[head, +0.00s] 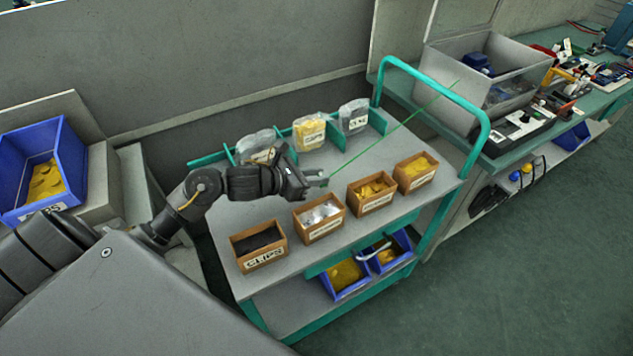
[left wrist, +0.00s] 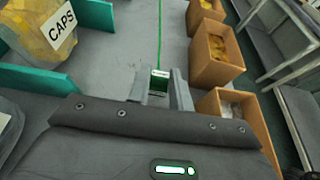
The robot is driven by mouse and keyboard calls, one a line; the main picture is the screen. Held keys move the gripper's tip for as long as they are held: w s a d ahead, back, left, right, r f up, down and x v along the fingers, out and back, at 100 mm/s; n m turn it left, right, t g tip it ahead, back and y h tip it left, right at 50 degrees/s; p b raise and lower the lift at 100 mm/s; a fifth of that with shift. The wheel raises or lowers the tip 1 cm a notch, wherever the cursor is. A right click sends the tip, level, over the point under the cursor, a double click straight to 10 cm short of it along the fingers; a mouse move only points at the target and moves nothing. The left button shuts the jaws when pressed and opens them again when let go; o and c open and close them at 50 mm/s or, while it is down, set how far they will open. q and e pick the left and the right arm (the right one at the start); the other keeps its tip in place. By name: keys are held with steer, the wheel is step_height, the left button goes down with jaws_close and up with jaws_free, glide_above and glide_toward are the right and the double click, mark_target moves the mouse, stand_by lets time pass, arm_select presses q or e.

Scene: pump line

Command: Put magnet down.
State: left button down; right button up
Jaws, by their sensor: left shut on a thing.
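My left gripper (head: 318,178) is above the grey top of the teal trolley (head: 343,158), between the row of bags and the row of brown boxes. It is shut on a small green and white piece, seemingly the magnet (left wrist: 159,75), which shows between the fingers in the left wrist view. Most of the piece is hidden by the fingers. A thin straight green line (head: 398,124) runs from the fingertips to the upper right. I cannot tell whether it belongs to the magnet. My right gripper is not in view.
Brown boxes, including a clips box (head: 260,262), line the trolley's near side. Bags, including a caps bag (head: 309,132), stand at its back between teal dividers. Bare top lies between the rows. A blue bin (head: 68,148) is at left; a cluttered bench (head: 535,137) is at right.

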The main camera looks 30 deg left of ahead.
arm_select(q)
steer(key=shift+f, duration=1.3)
steer(key=shift+f, duration=0.15)
steer(key=c, duration=1.3)
jaws_free()
steer(key=shift+o, duration=0.2)
